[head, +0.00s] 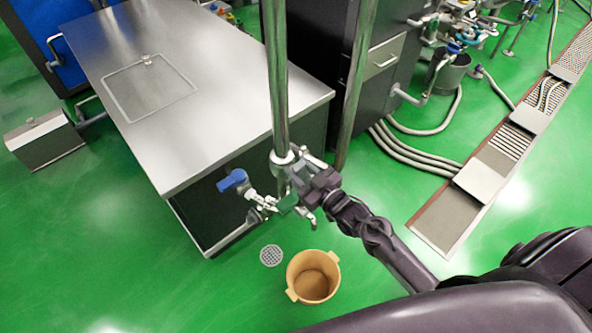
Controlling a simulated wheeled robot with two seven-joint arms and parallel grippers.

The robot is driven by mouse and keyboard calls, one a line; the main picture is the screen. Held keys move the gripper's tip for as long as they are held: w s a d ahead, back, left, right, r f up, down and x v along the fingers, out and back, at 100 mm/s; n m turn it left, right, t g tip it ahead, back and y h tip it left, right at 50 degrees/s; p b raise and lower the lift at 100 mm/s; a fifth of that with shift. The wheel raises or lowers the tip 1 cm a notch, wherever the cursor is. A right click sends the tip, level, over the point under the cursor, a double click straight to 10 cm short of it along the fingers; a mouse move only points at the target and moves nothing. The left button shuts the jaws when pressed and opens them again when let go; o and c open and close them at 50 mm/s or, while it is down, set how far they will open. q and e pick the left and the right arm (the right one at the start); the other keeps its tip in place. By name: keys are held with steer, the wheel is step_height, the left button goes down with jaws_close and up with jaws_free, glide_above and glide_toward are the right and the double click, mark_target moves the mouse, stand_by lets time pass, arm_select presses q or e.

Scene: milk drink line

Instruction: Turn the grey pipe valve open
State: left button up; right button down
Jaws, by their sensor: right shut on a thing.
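A vertical steel pipe (275,80) comes down in front of the steel-topped cabinet, with a pale collar (282,158) near its lower end. The grey pipe valve is at this lower end, mostly hidden behind my gripper. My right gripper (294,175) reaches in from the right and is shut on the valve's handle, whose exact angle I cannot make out. My left gripper is not in view.
A tan bucket (296,262) stands on the green floor below the valve, beside a round drain (271,256). The steel-topped cabinet (230,85) is close on the left. A second steel pipe (356,85) rises behind the gripper. Hoses (420,155) lie behind on the right.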

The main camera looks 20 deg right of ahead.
mark_target(305, 171)
steer(key=shift+w+d+m, duration=0.1)
steer(key=shift+d+m, duration=0.3)
steer(key=shift+m, duration=0.5)
steer(key=c, duration=1)
jaws_free()
steer(key=shift+d, duration=0.1)
steer(key=shift+o, duration=0.2)
steer(key=b+v, duration=0.1)
steer(key=v, duration=0.5)
steer(key=shift+s+f, duration=0.15)
steer(key=shift+s, duration=0.2)
steer(key=shift+s+d, duration=0.25)
steer(key=shift+s, duration=0.2)
